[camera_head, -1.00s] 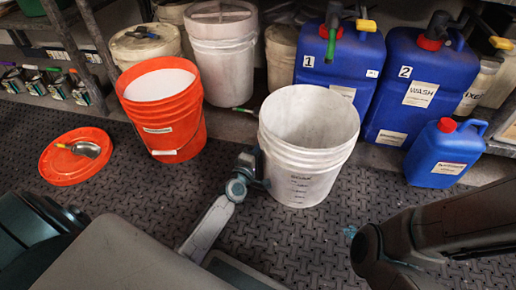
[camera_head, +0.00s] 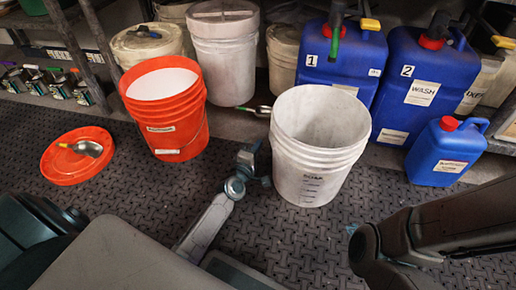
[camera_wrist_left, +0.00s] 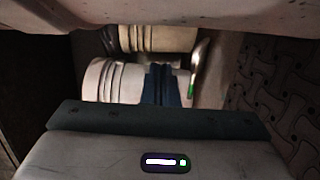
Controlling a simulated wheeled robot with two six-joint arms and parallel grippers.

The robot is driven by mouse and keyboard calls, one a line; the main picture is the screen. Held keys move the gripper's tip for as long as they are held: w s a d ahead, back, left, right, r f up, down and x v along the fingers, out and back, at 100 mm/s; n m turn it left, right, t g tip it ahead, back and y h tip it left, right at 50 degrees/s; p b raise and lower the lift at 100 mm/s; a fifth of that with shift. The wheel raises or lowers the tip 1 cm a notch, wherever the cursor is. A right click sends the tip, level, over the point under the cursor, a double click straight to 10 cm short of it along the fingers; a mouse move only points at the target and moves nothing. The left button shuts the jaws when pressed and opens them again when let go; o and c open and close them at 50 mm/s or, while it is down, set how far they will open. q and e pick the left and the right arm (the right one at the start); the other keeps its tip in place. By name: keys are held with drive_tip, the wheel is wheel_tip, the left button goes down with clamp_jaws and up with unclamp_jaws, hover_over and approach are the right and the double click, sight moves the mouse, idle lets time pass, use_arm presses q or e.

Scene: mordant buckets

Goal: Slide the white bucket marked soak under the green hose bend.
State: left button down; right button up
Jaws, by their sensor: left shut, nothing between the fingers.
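The white bucket marked SOAK (camera_head: 312,182) stands upright and empty on the dark textured mat, in front of the blue jug numbered 1. The green hose bend (camera_head: 335,42) hangs at jug 1's cap, above and behind the bucket's rim. My left gripper (camera_head: 262,163) is shut and empty against or just beside the bucket's left wall; exact contact is unclear. In the left wrist view its fingers (camera_wrist_left: 166,86) show dark, with a pale close surface, likely the bucket's wall, across the top. My right gripper is not visible; only my right arm shows at lower right.
An orange bucket (camera_head: 173,125) with pale liquid stands left of the white bucket. An orange lid (camera_head: 63,170) with a scoop lies on the mat. Blue jug 1 (camera_head: 318,75), blue jug 2 (camera_head: 450,90) and a small blue jug (camera_head: 432,172) stand behind and right.

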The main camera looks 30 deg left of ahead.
use_arm(q)
drive_tip(key=s, duration=1)
drive_tip(key=shift+d+p, duration=0.25)
drive_tip(key=shift+p, duration=0.05)
